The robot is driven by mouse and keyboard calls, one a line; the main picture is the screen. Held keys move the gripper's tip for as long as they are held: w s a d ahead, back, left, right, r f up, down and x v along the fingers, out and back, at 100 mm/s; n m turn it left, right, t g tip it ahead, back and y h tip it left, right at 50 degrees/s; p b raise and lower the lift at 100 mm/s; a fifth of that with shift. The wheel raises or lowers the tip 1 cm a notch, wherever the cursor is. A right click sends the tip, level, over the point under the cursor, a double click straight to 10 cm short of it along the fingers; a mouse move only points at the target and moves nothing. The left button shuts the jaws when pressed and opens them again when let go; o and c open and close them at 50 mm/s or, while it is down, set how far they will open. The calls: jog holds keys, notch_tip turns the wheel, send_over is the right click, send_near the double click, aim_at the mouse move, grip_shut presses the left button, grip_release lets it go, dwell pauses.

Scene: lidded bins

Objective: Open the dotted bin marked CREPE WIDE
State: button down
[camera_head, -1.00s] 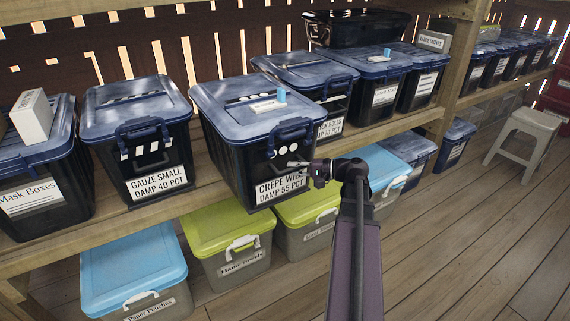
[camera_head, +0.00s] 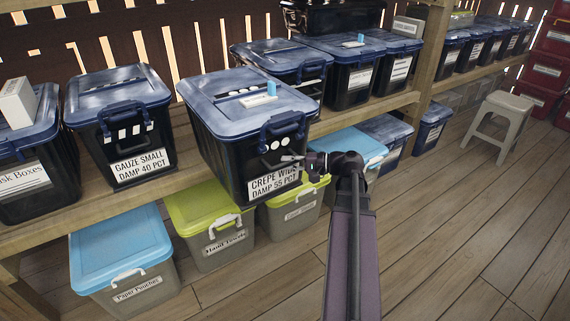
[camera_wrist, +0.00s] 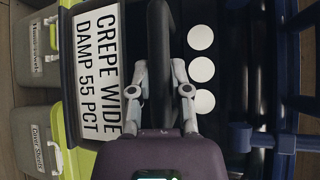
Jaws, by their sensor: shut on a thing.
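The dotted bin (camera_head: 228,150) marked CREPE WIDE DAMP 55 PCT is black with a blue lid (camera_head: 218,106) that lies shut. Its blue front latch (camera_head: 284,128) sits above a row of white dots. My gripper (camera_head: 292,160) is at the bin's front, between dots and label. In the wrist view, its fingers (camera_wrist: 160,72) are shut on a dark bar-like handle (camera_wrist: 159,28) beside the label (camera_wrist: 98,75). The bin juts out past the shelf edge.
The GAUZE SMALL bin (camera_head: 118,125) stands to the left, with more lidded bins (camera_head: 352,82) to the right. Green-lidded (camera_head: 207,218) and blue-lidded (camera_head: 122,262) bins stand below. A stool (camera_head: 503,122) is at the right. The wooden floor (camera_head: 440,230) in front is clear.

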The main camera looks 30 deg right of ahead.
jog(key=shift+d, duration=0.1)
jog(key=c, duration=0.6)
grip_release()
jog(key=shift+o, duration=0.2)
jog(key=shift+a, duration=0.2)
jog(key=shift+s, duration=0.1)
